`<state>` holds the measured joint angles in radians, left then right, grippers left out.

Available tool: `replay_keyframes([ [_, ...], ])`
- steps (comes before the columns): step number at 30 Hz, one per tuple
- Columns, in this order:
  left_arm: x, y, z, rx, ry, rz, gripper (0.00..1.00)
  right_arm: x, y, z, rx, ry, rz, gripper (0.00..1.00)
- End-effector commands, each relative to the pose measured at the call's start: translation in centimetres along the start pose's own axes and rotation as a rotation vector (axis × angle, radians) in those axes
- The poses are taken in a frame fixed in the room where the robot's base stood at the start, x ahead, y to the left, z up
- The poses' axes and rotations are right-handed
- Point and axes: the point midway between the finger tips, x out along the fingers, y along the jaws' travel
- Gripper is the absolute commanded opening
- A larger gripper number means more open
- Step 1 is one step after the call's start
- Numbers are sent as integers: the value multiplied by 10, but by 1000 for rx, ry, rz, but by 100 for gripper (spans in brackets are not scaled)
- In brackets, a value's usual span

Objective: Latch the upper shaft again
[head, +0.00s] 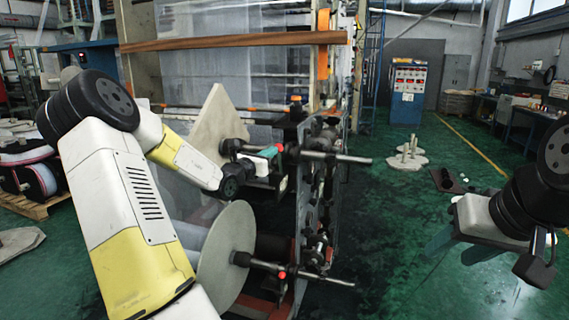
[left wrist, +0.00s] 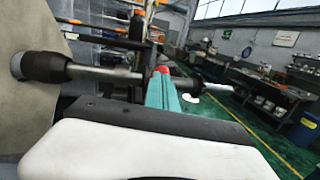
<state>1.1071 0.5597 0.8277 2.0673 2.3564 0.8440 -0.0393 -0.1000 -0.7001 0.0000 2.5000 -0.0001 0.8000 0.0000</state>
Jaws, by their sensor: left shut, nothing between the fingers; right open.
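The upper shaft (head: 335,157) is a grey rod sticking out to the right from the machine's side frame. It also shows in the left wrist view (left wrist: 105,74), with a dark collar at its left. A red latch knob (head: 280,147) sits at this shaft. My left gripper (head: 270,152) has teal fingers, shut and empty, with their tips right at the red knob. In the left wrist view the red knob (left wrist: 162,69) shows just beyond the fingertips (left wrist: 161,76); I cannot tell whether they touch. My right gripper (head: 458,248) is open and empty, well to the right, away from the machine.
A lower shaft (head: 318,278) with its own red knob (head: 282,275) and a large round disc (head: 228,255) is below. A pale plate (head: 212,125) stands behind my left gripper. Green floor (head: 400,220) is free between the machine and my right arm.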

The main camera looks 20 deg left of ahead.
Motion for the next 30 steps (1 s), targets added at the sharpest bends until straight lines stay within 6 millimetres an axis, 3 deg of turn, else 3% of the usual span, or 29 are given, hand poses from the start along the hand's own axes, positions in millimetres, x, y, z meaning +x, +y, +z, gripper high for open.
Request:
replay_keyframes([
  [8, 24, 4, 13, -31, 186, -1, 0, 0, 0, 0, 0, 0, 0, 46],
  [16, 36, 6, 15, -35, 182, -3, 0, 0, 0, 0, 0, 0, 0, 46],
  [30, 41, 6, 18, -34, 175, -4, 0, 0, 0, 0, 0, 0, 0, 46],
])
